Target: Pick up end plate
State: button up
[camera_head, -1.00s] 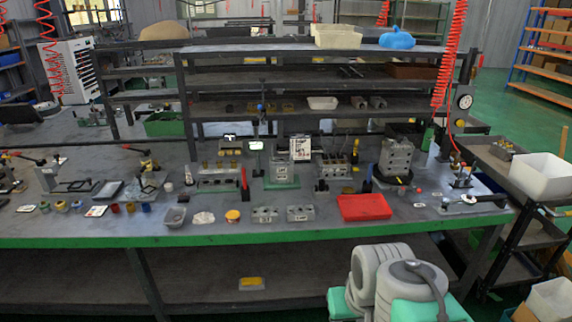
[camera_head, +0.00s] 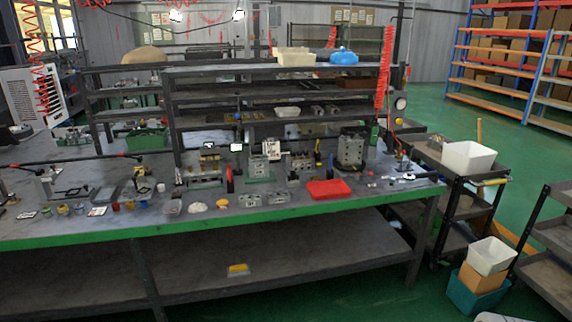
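Two small grey metal blocks with dark round holes lie side by side near the front edge of the green-edged workbench (camera_head: 120,232). One is the left block (camera_head: 250,201) and the other the right block (camera_head: 279,197). They look like end plates, but I cannot tell for sure which part is the end plate. Larger grey valve blocks stand behind them, among them a tall one (camera_head: 350,151). Both small blocks lie free with nothing on them. My gripper is not in view.
A red tray (camera_head: 329,189) sits right of the small blocks. A yellow-orange round piece (camera_head: 222,204) and a pale lump (camera_head: 198,207) lie to their left. A dark cart with a white bin (camera_head: 468,157) stands right of the bench. Green floor is open beyond it.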

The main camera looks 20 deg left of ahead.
aim_at(255, 159)
jog(key=u, duration=0.3)
jog(key=i, duration=1.7)
jog(key=u, duration=0.95)
jog(key=i, duration=1.25)
jog(key=u, duration=1.8)
jog(key=i, duration=0.65)
jog(key=u, duration=0.7)
